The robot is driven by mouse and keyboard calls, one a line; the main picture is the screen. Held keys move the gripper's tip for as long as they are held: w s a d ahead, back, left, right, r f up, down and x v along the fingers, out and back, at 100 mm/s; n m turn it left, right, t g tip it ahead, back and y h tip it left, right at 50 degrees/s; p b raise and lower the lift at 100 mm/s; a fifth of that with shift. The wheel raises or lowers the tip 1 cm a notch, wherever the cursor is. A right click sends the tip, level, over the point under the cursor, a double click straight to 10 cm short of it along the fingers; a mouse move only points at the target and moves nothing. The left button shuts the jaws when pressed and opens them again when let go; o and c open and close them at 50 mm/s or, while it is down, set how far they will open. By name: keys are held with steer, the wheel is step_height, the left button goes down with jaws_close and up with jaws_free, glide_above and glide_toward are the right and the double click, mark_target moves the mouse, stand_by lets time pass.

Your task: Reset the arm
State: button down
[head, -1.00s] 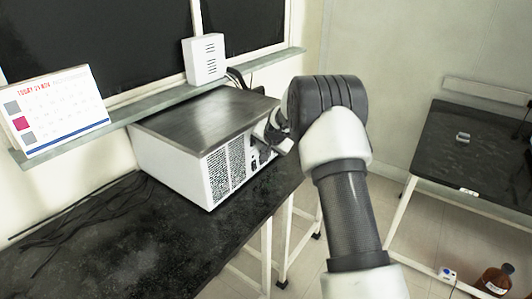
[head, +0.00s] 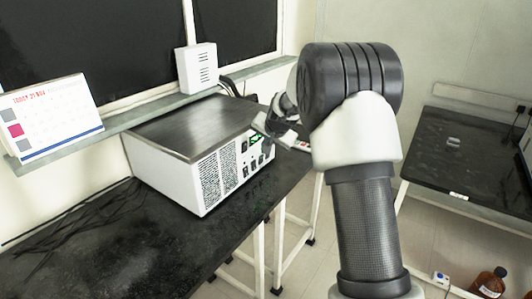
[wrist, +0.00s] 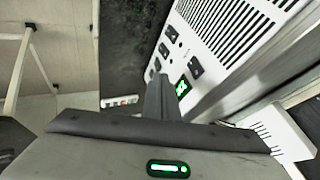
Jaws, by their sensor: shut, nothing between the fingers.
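My gripper (head: 262,123) is in front of the right end of a white instrument box with a dark top (head: 205,167) in the head view, partly hidden by my arm. In the wrist view my gripper (wrist: 160,92) shows its fingers together, with nothing seen between them. Beyond them is the instrument's front panel (wrist: 215,45), with several dark switches and a green-lit display (wrist: 182,88). I cannot tell the exact gap between the fingers and the panel.
The instrument stands on a black bench (head: 130,255) with dark cables at left. A calendar (head: 50,118) and a white box (head: 197,68) sit on the window ledge. Another dark table (head: 460,165) is at right, with brown bottles (head: 490,281) on the floor.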

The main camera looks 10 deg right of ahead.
steer(key=shift+s+r, duration=0.2)
steer(key=shift+r, duration=0.1)
steer(key=s+a+r+n, duration=0.1)
steer(key=s+r+n, duration=0.1)
steer(key=s+r, duration=0.55)
steer(key=s+a+r+n, duration=0.15)
steer(key=s+r, duration=0.35)
steer(key=s, duration=0.6)
steer(key=s+d+f+n+g+h, duration=0.15)
steer(key=s+n, duration=0.25)
steer(key=s, duration=2.3)
step_height(320, 180, up, 14)
steer(key=p, duration=1.4)
steer(key=shift+r+g, duration=0.25)
steer(key=shift+g, duration=0.1)
